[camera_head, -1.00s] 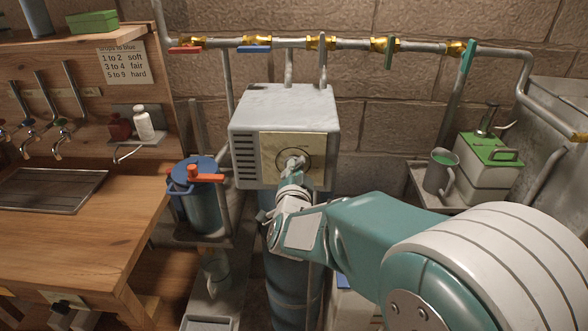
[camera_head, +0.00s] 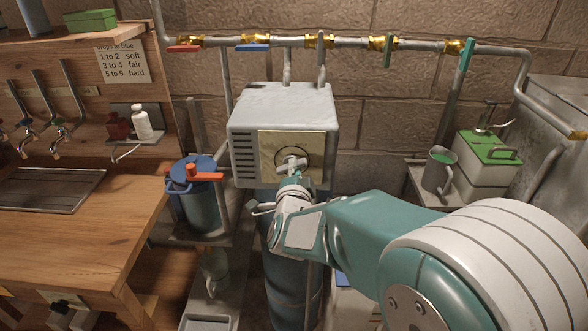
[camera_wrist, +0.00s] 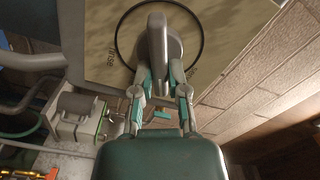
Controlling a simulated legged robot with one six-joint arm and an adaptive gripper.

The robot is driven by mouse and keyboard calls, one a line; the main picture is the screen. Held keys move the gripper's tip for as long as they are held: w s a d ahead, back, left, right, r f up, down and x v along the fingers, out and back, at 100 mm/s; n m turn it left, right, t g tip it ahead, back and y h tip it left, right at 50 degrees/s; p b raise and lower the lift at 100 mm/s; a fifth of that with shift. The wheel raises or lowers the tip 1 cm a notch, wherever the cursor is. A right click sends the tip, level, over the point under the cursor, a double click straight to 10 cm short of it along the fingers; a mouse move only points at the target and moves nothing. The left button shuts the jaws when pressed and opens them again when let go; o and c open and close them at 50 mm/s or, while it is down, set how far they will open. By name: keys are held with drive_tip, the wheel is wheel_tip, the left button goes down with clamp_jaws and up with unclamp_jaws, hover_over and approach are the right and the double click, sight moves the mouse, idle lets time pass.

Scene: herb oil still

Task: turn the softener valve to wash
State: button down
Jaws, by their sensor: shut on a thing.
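The softener valve is a grey box (camera_head: 283,110) on a blue cylinder, with a cream dial plate (camera_head: 313,146) on its front. A grey knob (camera_head: 291,162) sits in a black ring on the plate. My gripper (camera_head: 294,173) is at the knob from below. In the wrist view, my gripper's two fingers (camera_wrist: 160,68) are closed on either side of the knob's bar (camera_wrist: 157,38). The word "rinse" (camera_wrist: 93,62) shows left of the ring; another word (camera_wrist: 192,70) right of it is too dim to read surely.
A pipe with several coloured levers (camera_head: 321,41) runs along the wall above. A blue-lidded pot (camera_head: 198,205) with an orange handle stands left of the box. A grey jug (camera_head: 440,168) and green-topped container (camera_head: 480,165) stand right. The wooden counter (camera_head: 75,240) is at left.

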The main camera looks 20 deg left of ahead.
drive_tip(key=shift+f, duration=0.15)
drive_tip(key=c, duration=0.6)
unclamp_jaws()
drive_tip(key=shift+d, duration=0.1)
drive_tip(key=shift+c, duration=0.2)
drive_tip(key=v, duration=1.2)
